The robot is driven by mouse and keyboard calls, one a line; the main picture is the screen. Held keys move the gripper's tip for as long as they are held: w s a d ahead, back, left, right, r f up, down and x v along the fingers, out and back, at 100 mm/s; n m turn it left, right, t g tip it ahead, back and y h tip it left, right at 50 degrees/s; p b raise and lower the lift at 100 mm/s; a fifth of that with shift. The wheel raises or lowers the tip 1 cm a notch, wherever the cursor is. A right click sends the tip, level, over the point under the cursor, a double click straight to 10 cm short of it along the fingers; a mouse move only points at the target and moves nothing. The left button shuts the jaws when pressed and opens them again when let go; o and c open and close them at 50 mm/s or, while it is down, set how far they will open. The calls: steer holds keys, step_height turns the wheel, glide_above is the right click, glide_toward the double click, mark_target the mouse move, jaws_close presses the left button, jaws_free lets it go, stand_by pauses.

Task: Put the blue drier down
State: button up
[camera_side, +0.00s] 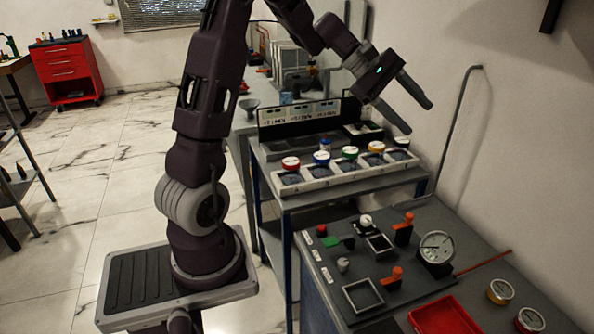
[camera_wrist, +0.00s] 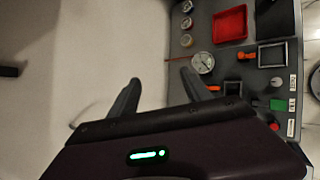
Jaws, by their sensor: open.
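The blue drier (camera_side: 321,157) is a small jar with a white and blue top. It stands in the row of capped jars on the grey slotted rack (camera_side: 345,181), between a red-topped jar (camera_side: 291,163) and a green-topped jar (camera_side: 350,153). My gripper (camera_side: 420,118) is open and empty, raised above and to the right of the rack, apart from the drier.
The front bench holds a dial gauge (camera_side: 436,247), orange handles (camera_side: 404,228), square frames (camera_side: 363,295) and a red tray (camera_side: 445,317). Jars (camera_side: 500,291) stand at its right. The wall is close on the right. A labelled panel (camera_side: 298,119) stands behind the rack.

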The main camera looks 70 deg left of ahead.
steer(key=s+d+r+m+g, duration=0.25)
steer(key=s+d+m, duration=0.35)
steer(key=s+d, duration=0.3)
steer(key=s+d+m+y, duration=0.1)
steer(key=s+d+m, duration=0.2)
steer(key=s, duration=0.4)
steer(key=s+d+m+g+y, duration=0.1)
steer(key=s+d+m+y, duration=0.1)
steer(key=s+d+m, duration=0.2)
steer(key=s, duration=0.3)
steer(key=shift+m+y, duration=0.3)
steer(key=shift+m, duration=0.1)
steer(key=s+f+m+y, duration=0.1)
steer(key=s, duration=0.1)
steer(key=s+a+m+y, duration=0.1)
steer(key=s+m, duration=0.1)
steer(key=s, duration=0.1)
steer(key=s+a+f+m+t, duration=0.1)
steer(key=s+m, duration=0.1)
steer(key=shift+s+f+y, duration=0.15)
steer(key=shift+f+y, duration=0.15)
steer(key=shift+y, duration=0.1)
steer(key=c, duration=0.3)
steer(key=shift+s+a, duration=0.1)
steer(key=shift+c, duration=1.2)
